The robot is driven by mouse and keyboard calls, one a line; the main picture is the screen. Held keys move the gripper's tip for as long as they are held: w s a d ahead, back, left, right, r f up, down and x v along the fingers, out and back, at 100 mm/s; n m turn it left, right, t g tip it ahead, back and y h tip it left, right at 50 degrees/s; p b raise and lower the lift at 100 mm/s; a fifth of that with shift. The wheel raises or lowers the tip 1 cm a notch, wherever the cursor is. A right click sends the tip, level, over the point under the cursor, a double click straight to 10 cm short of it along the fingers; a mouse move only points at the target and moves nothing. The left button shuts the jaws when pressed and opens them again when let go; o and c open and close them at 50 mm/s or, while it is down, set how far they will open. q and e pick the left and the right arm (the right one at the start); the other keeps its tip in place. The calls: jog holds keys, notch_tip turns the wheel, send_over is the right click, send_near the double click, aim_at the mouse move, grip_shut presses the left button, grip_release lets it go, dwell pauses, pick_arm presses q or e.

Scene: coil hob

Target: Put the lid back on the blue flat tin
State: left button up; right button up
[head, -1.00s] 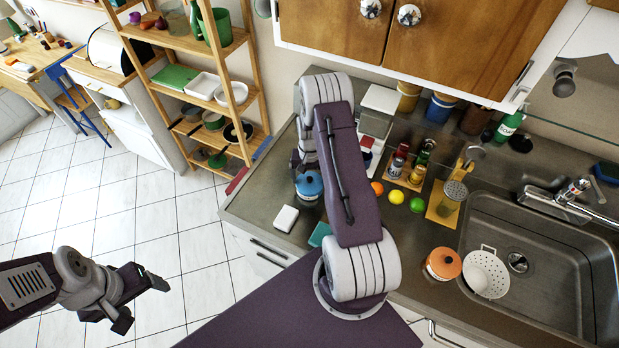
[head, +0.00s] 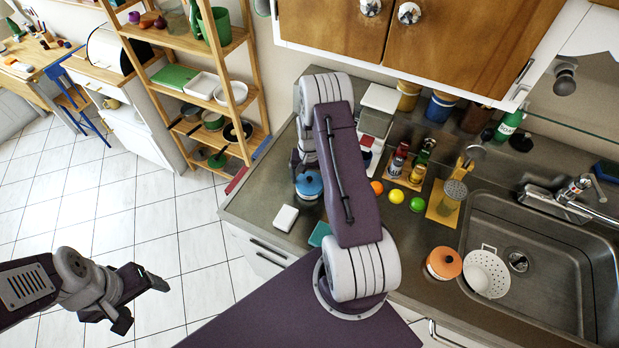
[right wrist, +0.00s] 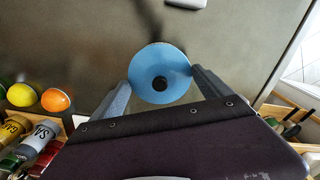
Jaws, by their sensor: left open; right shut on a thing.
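A blue round lid with a black knob (right wrist: 160,60) sits between the two fingertips of my right gripper (right wrist: 163,78), which is shut on its sides. In the head view the blue round thing (head: 309,185) is at the left part of the counter, partly behind my right arm. The blue flat tin's body cannot be told apart from the lid; whether the lid rests on it or is held above it is unclear. My right gripper is mostly hidden by its arm in the head view. My left gripper (head: 143,303) is open and empty over the floor, away from the counter.
A white block (head: 285,218) and a teal item (head: 320,233) lie nearby on the counter. Orange, green and yellow balls and a tray of bottles (head: 407,172) are to the right.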

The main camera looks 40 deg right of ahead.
jog(key=o, duration=1.1)
jog(key=shift+r+p, duration=2.55)
jog(key=shift+r, duration=0.95)
grip_shut()
jog(key=shift+f, duration=0.25)
jog(key=shift+f+b, duration=1.8)
jog(key=shift+f, duration=0.2)
